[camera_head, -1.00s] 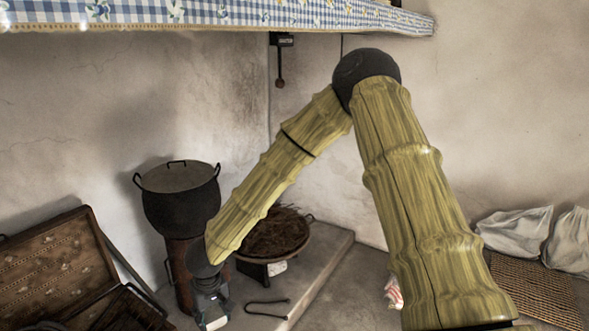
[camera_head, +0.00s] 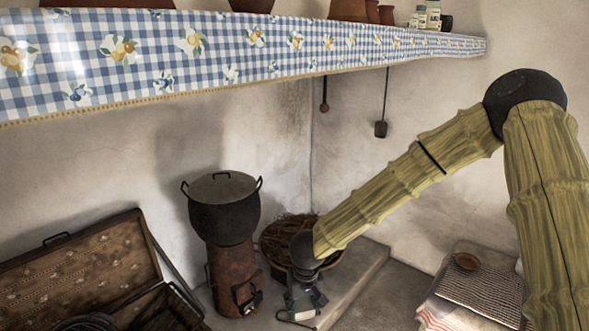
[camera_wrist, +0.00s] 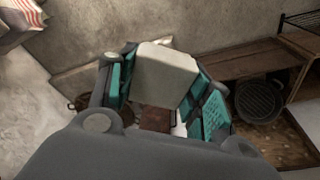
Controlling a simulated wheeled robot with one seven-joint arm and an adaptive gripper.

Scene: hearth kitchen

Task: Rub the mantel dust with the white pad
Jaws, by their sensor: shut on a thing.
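The white pad (camera_wrist: 165,78) is a pale rounded block between the teal-lined fingers of my gripper (camera_wrist: 163,92) in the wrist view. My gripper is shut on it. In the head view my gripper (camera_head: 304,302) hangs low near the stone ledge, well below the mantel, and only a little of the pad shows there. The mantel (camera_head: 215,60) is a long shelf across the top, its front covered by a blue-and-white checked cloth with flowers. Its top is seen almost edge-on, and I cannot make out any dust on it.
Clay pots (camera_head: 348,10) and small boxes (camera_head: 428,15) stand on the mantel. Below are a black lidded pot (camera_head: 224,210) on a rusty stove (camera_head: 233,275), a basket of twigs (camera_head: 280,235) and an open patterned case (camera_head: 85,265). Utensils (camera_head: 381,129) hang on the wall.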

